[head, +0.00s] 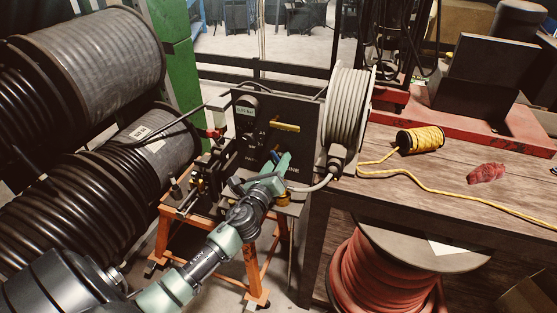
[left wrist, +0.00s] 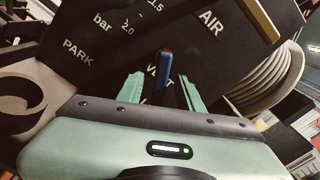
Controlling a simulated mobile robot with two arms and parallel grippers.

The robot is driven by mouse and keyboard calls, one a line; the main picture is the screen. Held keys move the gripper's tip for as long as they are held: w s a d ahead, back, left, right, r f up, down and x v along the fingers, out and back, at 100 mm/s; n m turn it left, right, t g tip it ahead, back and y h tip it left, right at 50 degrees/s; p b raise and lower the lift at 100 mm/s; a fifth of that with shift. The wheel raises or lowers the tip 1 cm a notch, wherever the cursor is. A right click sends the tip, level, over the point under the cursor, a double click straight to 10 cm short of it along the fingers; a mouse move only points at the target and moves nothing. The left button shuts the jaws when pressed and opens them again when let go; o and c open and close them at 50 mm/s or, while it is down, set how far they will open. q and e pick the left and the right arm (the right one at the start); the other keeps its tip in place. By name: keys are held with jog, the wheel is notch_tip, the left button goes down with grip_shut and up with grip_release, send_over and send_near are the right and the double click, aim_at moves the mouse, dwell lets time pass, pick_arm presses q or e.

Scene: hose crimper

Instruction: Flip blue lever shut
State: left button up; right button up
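The blue lever (left wrist: 165,66) stands upright on the dark panel, above the partly covered "VENT" label in the left wrist view. A small bit of it shows in the head view (head: 275,156), just beyond my gripper. My left gripper (left wrist: 162,84) is open, its two green fingers on either side of the lever. I cannot tell whether they touch it. In the head view the left gripper (head: 277,168) is in front of the lower panel of the crimper (head: 250,143). My right gripper is not in view.
A yellow lever (head: 285,127) sits higher on the panel. A grey hose reel (head: 348,105) is right of it. A wooden table (head: 400,190) with a yellow rope spool (head: 420,139) stands at the right. Large black hose reels (head: 95,55) fill the left.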

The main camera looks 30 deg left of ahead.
pick_arm(q)
jog(key=shift+w, duration=0.25)
jog(key=shift+a, duration=0.1)
grip_shut()
